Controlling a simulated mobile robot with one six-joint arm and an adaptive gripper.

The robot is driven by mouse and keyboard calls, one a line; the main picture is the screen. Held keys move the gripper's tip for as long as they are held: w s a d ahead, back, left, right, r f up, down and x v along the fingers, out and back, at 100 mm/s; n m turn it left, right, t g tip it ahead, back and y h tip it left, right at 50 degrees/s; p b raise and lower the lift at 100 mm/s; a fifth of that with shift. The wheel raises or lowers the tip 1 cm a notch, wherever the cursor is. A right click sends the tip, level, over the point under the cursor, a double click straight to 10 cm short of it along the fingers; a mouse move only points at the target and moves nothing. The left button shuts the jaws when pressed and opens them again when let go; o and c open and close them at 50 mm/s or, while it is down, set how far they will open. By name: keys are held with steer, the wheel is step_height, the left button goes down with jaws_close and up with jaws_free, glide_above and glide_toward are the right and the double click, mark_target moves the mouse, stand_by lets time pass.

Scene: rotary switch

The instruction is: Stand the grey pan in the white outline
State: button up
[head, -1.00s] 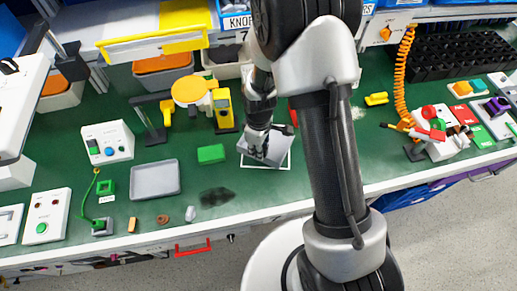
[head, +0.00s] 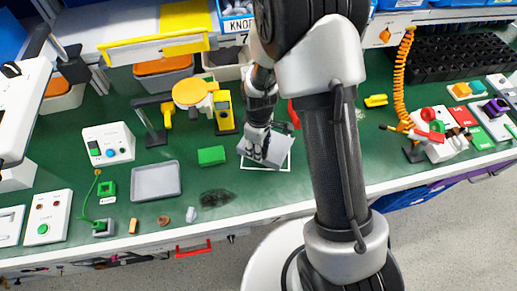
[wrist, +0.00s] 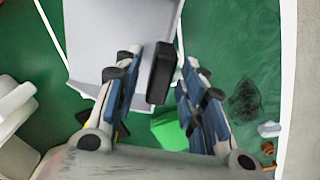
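The grey pan (head: 277,148) is at the white outline (head: 264,168) on the green bench, and part of the outline's border shows around it. The pan looks tilted and turned against the outline; I cannot tell whether it touches the bench. In the wrist view the pan (wrist: 125,30) has a black handle (wrist: 160,72) between my fingers. My gripper hides part of the pan in the head view.
A green block (head: 211,156) lies just left of the outline. A yellow device (head: 224,110) stands behind it. A grey tray (head: 156,181) lies farther left. A dark patch (head: 217,198) and small loose pieces (head: 191,214) lie near the front edge. My arm hides the bench to the right.

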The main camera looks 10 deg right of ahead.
step_height(320, 180, up, 19)
steer(key=s+d+m+t+p, duration=0.1)
steer(key=s+m+p, duration=0.1)
steer(key=p, duration=0.1)
steer(key=s+d+r+m+t, duration=0.3)
steer(key=s+r+m, duration=0.5)
steer(key=s+r, duration=0.6)
steer(key=s, duration=0.3)
steer(key=shift+s+r+t, duration=0.3)
steer(key=shift+s+r, duration=0.05)
steer(key=shift+r, duration=0.05)
